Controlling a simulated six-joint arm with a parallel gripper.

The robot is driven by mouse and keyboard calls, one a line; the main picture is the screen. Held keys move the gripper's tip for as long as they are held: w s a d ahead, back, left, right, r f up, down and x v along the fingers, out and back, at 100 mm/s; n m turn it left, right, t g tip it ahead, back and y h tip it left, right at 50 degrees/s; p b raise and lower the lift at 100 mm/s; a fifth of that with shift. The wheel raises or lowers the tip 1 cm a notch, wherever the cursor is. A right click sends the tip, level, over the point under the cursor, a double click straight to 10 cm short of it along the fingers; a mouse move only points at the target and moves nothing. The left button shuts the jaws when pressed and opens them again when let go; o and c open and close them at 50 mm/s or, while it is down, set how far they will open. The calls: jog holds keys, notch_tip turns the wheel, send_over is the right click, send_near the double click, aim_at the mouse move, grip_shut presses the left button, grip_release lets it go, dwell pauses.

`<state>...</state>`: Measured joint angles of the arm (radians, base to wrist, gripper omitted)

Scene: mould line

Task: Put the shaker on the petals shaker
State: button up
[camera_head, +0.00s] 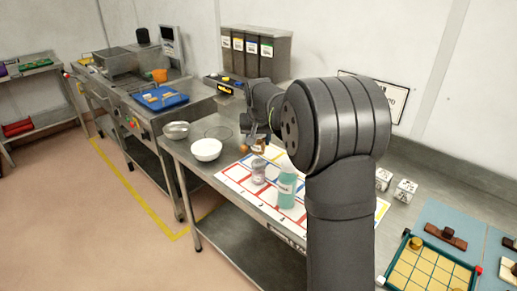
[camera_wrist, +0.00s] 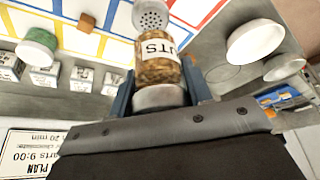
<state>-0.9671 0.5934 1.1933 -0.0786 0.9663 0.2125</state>
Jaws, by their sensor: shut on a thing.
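My gripper (camera_head: 259,136) is shut on a shaker (camera_head: 258,147) filled with brown bits. In the wrist view, my gripper's blue fingers (camera_wrist: 160,88) hold this shaker (camera_wrist: 158,68) at its silver end, and its white label shows "UTS". Another shaker (camera_head: 258,173), greyish with a silver top, stands upright on the marked mat, just below the held one. Its perforated lid shows in the wrist view (camera_wrist: 150,14), partly cut off by the top edge. The held shaker appears apart from it in the head view. I cannot read the standing shaker's label.
A white bowl (camera_head: 207,150) and a steel bowl (camera_head: 176,130) are to the left. Lettered white cubes (camera_head: 404,191) and a yellow grid board (camera_head: 432,268) lie to the right.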

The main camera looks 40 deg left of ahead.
aim_at(258, 149)
jog(key=shift+f, duration=1.85)
jog(key=shift+f, duration=0.1)
jog(key=o, duration=1)
jog(key=shift+o, duration=0.2)
jog(key=v, duration=1.2)
jog(key=shift+w+a, duration=0.1)
